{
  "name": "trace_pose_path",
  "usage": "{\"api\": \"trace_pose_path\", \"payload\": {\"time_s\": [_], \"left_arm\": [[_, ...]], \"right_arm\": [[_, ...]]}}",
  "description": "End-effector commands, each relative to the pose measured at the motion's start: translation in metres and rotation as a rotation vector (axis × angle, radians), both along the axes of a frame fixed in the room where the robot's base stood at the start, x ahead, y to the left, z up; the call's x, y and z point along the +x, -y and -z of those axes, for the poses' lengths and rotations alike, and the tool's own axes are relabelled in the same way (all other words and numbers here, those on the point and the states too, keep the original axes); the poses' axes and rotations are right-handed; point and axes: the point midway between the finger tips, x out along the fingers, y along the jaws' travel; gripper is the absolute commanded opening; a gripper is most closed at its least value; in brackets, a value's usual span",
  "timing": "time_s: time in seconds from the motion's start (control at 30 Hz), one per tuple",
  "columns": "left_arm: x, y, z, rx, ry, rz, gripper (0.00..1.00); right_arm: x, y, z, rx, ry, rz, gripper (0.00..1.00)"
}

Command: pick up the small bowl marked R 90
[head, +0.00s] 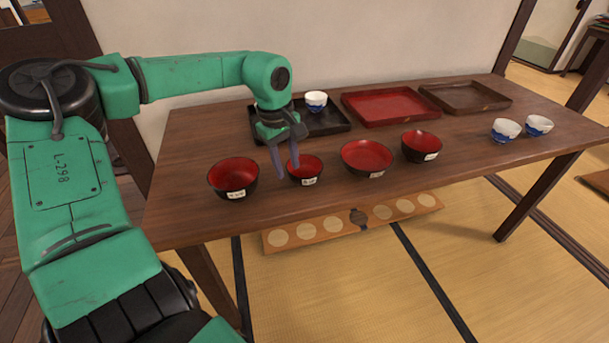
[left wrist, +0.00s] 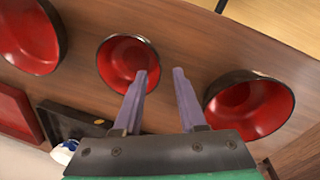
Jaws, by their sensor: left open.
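A small bowl (head: 305,169), black outside and red inside with a pale tag on its front, stands on the table. The tag is too small to read. It also shows in the left wrist view (left wrist: 125,60), upright and empty. My left gripper (head: 288,171) is open above the table at the bowl's left side, fingers pointing down. In the left wrist view the gripper (left wrist: 160,71) has one fingertip overlapping the bowl's rim and the other over bare wood to its right. No contact can be made out. My right gripper is not in view.
A larger bowl (head: 233,176) stands left of the small bowl; a wide bowl (head: 366,157) and another tagged bowl (head: 421,146) stand right. Behind are a black tray (head: 330,128) with a cup (head: 316,102), a red tray (head: 392,106) and a brown tray (head: 465,96). Two cups (head: 505,130) (head: 538,125) stand far right.

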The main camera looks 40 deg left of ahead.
Motion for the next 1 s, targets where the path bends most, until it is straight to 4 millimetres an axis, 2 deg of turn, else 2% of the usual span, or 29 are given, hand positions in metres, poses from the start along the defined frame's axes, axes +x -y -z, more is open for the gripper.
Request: {"api": "trace_pose_path", "payload": {"time_s": [0.03, 0.1, 0.3, 0.37, 0.4, 0.43, 1.0], "left_arm": [[0.0005, 0.0003, 0.0098, 0.000, -0.004, 0.000, 0.41], [0.0019, 0.0006, 0.0167, -0.001, -0.001, -0.001, 0.41], [0.0025, 0.0006, 0.0177, -0.001, 0.001, -0.001, 0.41], [0.0025, 0.0006, 0.0176, -0.001, 0.001, -0.001, 0.21], [0.0025, 0.0007, 0.0176, -0.001, 0.001, -0.001, 0.06], [0.0025, 0.0007, 0.0176, -0.001, 0.001, -0.001, 0.00], [0.0022, 0.0007, 0.0177, -0.001, -0.001, -0.001, 0.00]], "right_arm": [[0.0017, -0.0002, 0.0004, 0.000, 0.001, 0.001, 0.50], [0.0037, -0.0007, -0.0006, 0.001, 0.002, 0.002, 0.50], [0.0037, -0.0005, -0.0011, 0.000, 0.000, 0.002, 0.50], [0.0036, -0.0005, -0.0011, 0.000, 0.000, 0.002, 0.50], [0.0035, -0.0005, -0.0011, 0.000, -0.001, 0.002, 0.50], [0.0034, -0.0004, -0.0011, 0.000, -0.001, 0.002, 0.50], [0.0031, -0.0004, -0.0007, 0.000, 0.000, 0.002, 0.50]]}}
